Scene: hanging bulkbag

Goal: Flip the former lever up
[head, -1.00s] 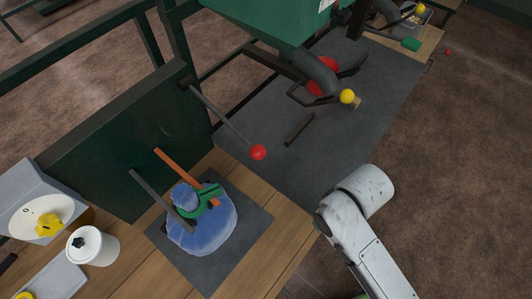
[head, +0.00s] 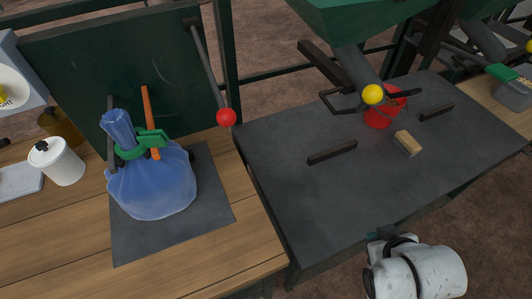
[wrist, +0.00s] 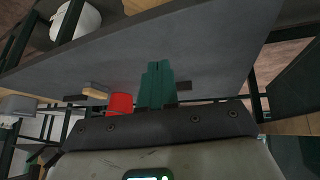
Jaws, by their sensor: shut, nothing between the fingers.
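A dark lever rod (head: 206,62) with a red ball knob (head: 226,117) hangs down from the green panel's upper right corner. A second knob, a yellow ball (head: 373,94), is at the spout below the green hopper (head: 370,18). I cannot tell from the pictures which one is the former lever. A blue tied bag (head: 150,185) stands on a dark mat, with a green clamp (head: 143,142) round its neck and an orange bar (head: 150,120) beside it. My gripper (wrist: 158,85) shows green fingers, shut and empty; in the head view only my arm shows, lower right.
The grey table top (head: 300,215) holds a red bucket (head: 381,116), a wooden-backed block (head: 407,143) and dark bars (head: 332,152). A white lidded pot (head: 56,162) stands on the wooden bench at left. The grey top's front part is clear.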

